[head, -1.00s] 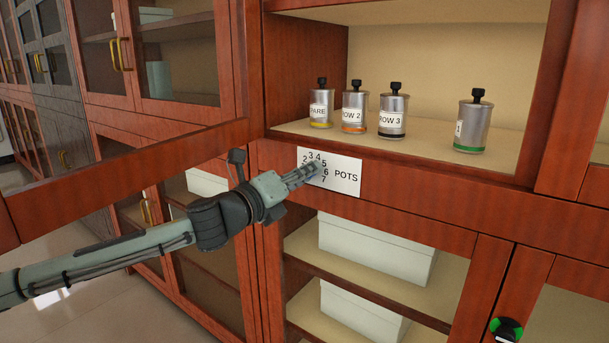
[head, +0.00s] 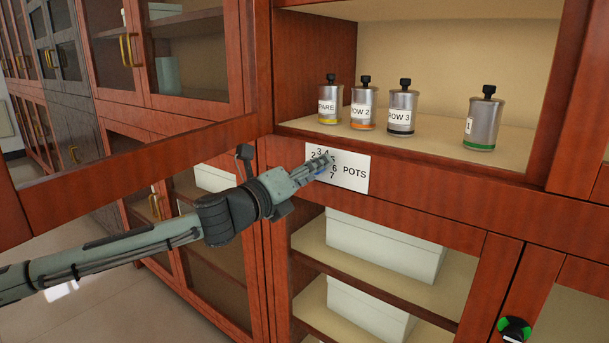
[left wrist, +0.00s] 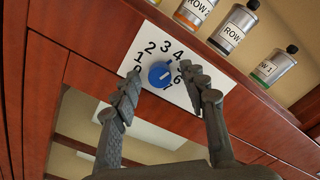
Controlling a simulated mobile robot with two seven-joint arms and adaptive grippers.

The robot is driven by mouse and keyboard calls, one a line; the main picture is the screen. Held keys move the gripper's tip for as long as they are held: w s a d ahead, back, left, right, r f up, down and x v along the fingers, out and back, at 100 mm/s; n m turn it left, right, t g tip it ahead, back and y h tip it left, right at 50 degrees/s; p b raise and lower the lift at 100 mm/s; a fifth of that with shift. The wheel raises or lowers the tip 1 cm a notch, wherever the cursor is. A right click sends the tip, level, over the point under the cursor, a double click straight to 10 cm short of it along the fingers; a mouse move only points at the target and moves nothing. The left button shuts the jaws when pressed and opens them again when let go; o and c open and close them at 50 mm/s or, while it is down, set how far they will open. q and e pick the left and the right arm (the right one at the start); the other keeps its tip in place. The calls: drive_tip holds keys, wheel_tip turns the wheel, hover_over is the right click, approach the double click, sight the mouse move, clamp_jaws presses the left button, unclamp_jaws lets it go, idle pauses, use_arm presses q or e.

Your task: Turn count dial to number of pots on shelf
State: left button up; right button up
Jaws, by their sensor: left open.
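The blue count dial (left wrist: 160,74) sits on a white plate (left wrist: 146,42) numbered around it and marked POTS, on the cabinet rail. The plate also shows in the head view (head: 353,187). My left gripper (left wrist: 162,80) is open, with one finger on each side of the dial; contact is unclear. In the head view the left gripper (head: 323,166) covers most of the dial. The dial's pointer setting is unclear. On the shelf above stand the SPARE pot (head: 329,105), ROW 2 pot (head: 363,105), ROW 3 pot (head: 402,110) and green-banded ROW 1 pot (head: 483,122). My right gripper is not in view.
The shelf board (head: 432,143) has a bare gap between the ROW 3 and ROW 1 pots. White boxes (head: 380,245) stand in the cabinet below. A wooden-framed door (head: 140,175) crosses the left side behind my arm. A black and green round thing (head: 515,328) shows at lower right.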

use_arm(q)
drive_tip(key=v, duration=1.2)
